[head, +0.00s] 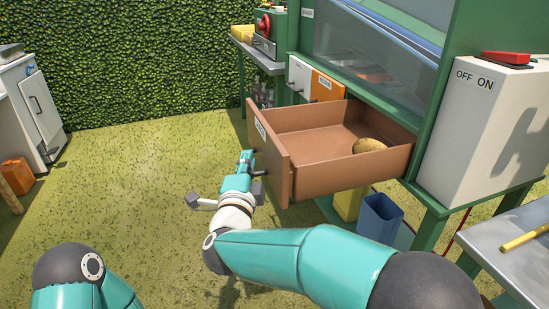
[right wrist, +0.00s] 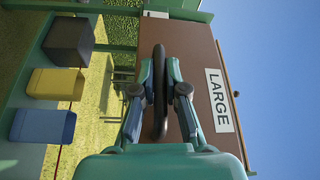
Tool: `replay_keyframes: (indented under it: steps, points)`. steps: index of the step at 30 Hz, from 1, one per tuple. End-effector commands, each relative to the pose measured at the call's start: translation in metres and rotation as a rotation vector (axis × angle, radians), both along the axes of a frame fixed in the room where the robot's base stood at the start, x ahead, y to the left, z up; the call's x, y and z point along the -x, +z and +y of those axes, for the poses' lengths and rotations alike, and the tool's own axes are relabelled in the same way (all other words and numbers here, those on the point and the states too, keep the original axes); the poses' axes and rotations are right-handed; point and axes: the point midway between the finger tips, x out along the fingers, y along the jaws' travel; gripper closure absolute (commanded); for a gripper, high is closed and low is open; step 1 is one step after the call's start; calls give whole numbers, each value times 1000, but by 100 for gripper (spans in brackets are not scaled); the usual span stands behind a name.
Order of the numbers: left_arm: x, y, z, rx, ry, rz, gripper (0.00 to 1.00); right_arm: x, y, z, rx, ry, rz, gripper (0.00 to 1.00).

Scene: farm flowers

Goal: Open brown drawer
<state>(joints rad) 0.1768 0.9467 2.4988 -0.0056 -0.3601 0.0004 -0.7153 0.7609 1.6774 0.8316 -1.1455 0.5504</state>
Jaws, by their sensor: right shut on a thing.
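The brown drawer (head: 330,184) is pulled well out of the green cabinet, and its inside is in view. A round tan object (head: 368,146) lies in it towards the back right. In the right wrist view the drawer's brown front (right wrist: 202,75) bears a label reading LARGE (right wrist: 219,100). My right gripper (head: 251,164) is at the drawer front, its fingers (right wrist: 160,80) shut on the dark handle (right wrist: 160,110). My left gripper is out of view; part of the left arm shows at the bottom left of the head view.
An orange drawer (head: 327,87) and a white drawer (head: 299,73) sit closed beside it. A yellow bin (head: 349,205) and a blue bin (head: 380,217) stand below. A white ON/OFF box (head: 485,125) is at right. The grass (head: 130,180) at left is clear.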

Motion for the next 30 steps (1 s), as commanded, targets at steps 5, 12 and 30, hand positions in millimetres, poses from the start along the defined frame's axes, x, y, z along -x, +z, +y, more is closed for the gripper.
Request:
replay_keyframes:
  steps: [5,12,30]
  points:
    - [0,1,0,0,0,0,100,2,1,14,-1,8,-3,100]
    - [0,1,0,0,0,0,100,2,2,17,-1,7,-4,100]
    - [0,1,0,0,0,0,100,4,2,17,-3,6,-3,63]
